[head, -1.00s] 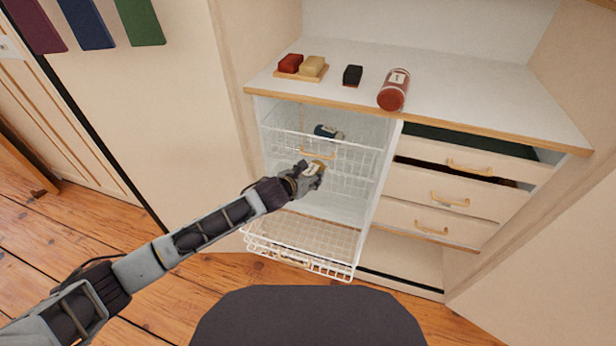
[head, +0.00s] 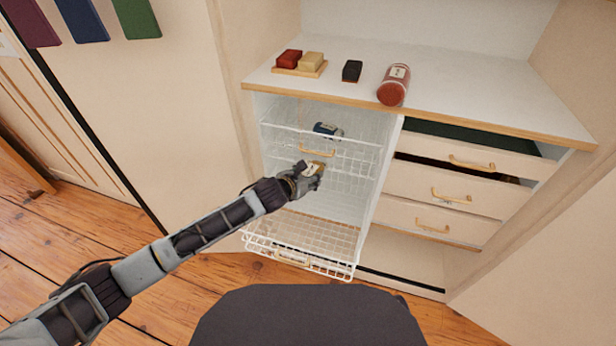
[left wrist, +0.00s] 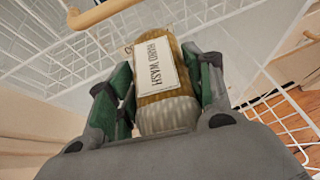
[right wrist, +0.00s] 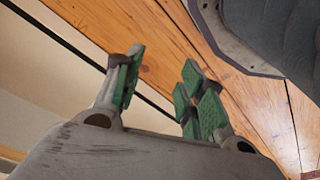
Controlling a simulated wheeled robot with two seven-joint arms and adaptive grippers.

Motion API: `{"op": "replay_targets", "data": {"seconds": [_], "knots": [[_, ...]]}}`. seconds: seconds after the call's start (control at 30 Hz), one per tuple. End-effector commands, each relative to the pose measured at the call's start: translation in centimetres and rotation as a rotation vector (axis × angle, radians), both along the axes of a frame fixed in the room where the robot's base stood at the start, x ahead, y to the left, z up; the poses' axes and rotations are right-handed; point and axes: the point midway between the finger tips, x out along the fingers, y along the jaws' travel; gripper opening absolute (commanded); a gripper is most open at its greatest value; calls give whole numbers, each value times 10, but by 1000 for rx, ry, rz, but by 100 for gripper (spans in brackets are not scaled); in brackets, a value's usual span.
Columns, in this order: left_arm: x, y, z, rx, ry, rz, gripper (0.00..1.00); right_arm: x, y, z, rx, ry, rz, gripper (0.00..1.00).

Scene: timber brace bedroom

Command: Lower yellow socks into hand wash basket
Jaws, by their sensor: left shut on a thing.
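The rolled yellow socks (left wrist: 170,112) are mustard-coloured, with a pale ribbed end and a white label reading HAND WASH. They also show small in the head view (head: 317,167). My left gripper (head: 312,172) is shut on them, with green finger pads on both sides. It holds them in front of the open cupboard bay, above the lower wire basket (head: 310,233), which is pulled out and looks empty. An upper wire basket (head: 350,150) with a wooden handle sits behind. I cannot read which basket is for hand wash. My right gripper (right wrist: 160,85) is open and empty above the floorboards.
A dark blue roll (head: 327,130) lies in the upper basket. Drawers (head: 455,190) stand right of the bay.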

Motion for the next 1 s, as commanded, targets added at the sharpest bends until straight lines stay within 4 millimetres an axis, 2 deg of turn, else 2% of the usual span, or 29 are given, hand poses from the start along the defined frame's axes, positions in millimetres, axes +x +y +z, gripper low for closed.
{"op": "replay_targets", "data": {"seconds": [0.43, 1.0], "knots": [[0, 0, -12, 0, 0, 0, 27, -1, 8, 38, 13, 14, 7, 40], [0, 0, -36, -1, 0, 0, 27, 9, 16, 73, 47, -58, 13, 40]]}}
